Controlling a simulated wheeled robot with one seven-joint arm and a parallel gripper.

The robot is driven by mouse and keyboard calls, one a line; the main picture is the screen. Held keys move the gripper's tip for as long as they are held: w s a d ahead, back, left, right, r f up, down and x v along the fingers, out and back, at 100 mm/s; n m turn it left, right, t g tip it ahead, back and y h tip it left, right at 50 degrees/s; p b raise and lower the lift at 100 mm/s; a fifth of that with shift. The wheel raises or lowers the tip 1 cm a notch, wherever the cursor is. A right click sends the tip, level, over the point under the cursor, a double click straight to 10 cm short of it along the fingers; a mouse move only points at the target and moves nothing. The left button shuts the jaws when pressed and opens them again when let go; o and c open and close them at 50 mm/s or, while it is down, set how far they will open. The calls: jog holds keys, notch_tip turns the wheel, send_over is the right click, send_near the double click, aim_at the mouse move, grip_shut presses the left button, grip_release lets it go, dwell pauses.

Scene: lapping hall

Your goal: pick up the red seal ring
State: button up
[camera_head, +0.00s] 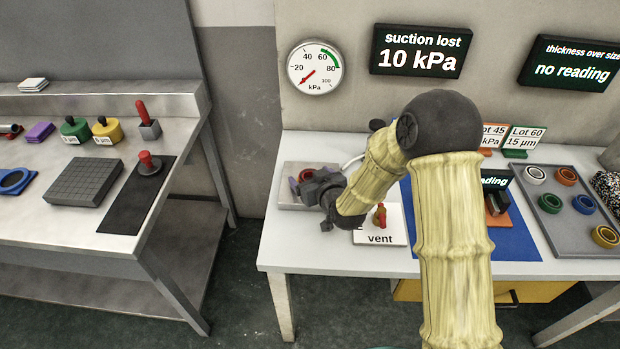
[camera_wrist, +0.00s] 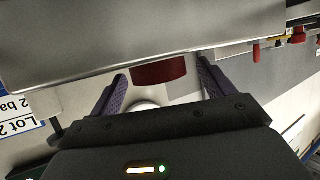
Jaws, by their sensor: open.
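A dark red round piece, which looks like the red seal ring (camera_wrist: 158,72), shows between my fingertips in the wrist view. Its upper part is hidden by a large grey body across the top of that view. In the head view a small dark red patch, probably the same ring (camera_head: 306,174), shows at a grey plate (camera_head: 287,169) on the left of the white table. My gripper (camera_head: 299,184) is right at it, hiding most of it. In the wrist view my gripper (camera_wrist: 161,80) is open, one purple finger on each side of the ring; I cannot tell whether they touch.
A "vent" plate (camera_head: 393,239) with a red-handled valve (camera_head: 380,215) stands close to the right of my gripper. A grey tray (camera_head: 569,233) holds several coloured rings at the right. A separate steel bench (camera_head: 60,230) stands left, across a gap. The gauge (camera_head: 315,67) hangs behind.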

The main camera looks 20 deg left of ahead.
jog(key=shift+c, duration=0.4)
jog(key=c, duration=1)
notch_tip(320, 180, up, 10)
jog(key=shift+r, duration=0.1)
